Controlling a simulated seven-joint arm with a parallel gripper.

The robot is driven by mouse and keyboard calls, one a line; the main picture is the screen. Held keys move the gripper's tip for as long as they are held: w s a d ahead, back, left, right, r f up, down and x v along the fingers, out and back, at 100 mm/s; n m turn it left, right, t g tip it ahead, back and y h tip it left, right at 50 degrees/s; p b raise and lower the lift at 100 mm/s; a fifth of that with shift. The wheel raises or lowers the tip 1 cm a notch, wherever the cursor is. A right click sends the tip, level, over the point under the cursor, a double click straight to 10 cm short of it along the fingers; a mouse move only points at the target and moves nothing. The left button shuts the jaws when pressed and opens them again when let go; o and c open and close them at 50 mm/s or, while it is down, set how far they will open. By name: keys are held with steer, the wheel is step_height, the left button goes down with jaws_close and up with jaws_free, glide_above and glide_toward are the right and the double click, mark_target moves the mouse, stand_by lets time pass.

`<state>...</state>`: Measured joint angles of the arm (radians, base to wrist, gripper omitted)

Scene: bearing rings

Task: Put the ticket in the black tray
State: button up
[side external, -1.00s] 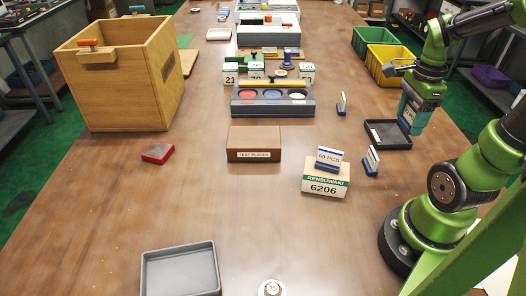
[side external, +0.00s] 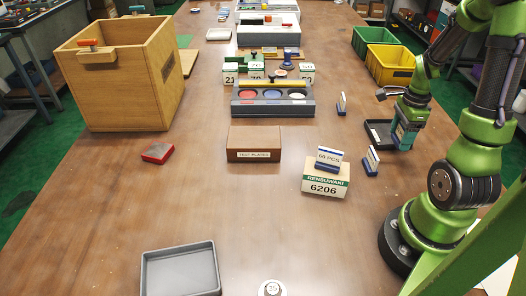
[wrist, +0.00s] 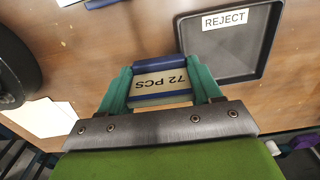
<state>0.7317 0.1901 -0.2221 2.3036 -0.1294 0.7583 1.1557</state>
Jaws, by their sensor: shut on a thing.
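My gripper (wrist: 160,74) is shut on a ticket (wrist: 163,86), a pale card reading "72 PCS" on a blue base. The gripper also shows in the side view (side external: 402,139), where its teal fingers largely hide the ticket. The black tray (wrist: 222,77), labelled "REJECT", is right of the held ticket in the wrist view. In the side view the tray (side external: 376,137) lies behind and left of the gripper, partly covered by it. I cannot tell the exact height of the ticket above the table.
A similar blue-based ticket (side external: 371,161) stands near the tray, and another (side external: 342,104) stands farther back. A "68 PCS" ticket (side external: 329,158) sits on the 6206 box (side external: 325,180). A grey tray (side external: 180,271) lies at the front left.

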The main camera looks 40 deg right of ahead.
glide_above(387, 135)
steer(key=shift+f, duration=2.2)
steer(key=shift+f, duration=0.15)
steer(key=o, duration=1.1)
